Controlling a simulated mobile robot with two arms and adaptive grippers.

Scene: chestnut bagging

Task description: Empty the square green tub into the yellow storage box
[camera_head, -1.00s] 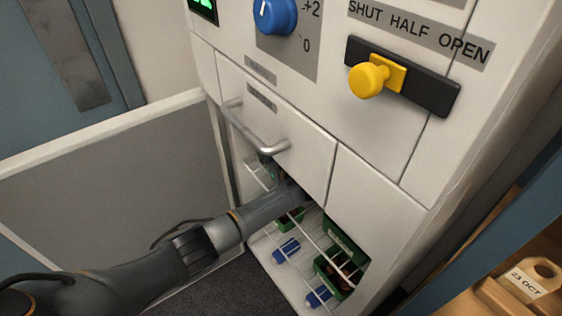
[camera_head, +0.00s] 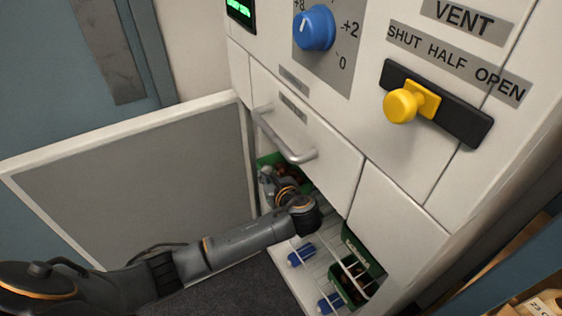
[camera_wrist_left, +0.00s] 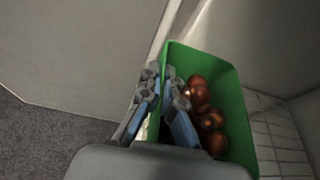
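A green tub (camera_wrist_left: 235,105) holding several brown chestnuts (camera_wrist_left: 205,115) is in the left wrist view. It also shows in the head view (camera_head: 266,159), at the left of the cabinet's opening under the handle. My left gripper (camera_wrist_left: 160,75) has one finger on each side of the tub's left wall and looks shut on it near the rim. In the head view the gripper (camera_head: 268,178) is partly hidden by its own wrist. The yellow storage box and my right gripper are not in view.
A low green tub with chestnuts (camera_head: 345,292) and blue-capped items (camera_head: 300,255) are on the lower wire rack. The cabinet's handle (camera_head: 285,138) is just above my arm. An open grey door panel (camera_head: 130,170) stands left. A yellow vent knob (camera_head: 402,105) is higher up.

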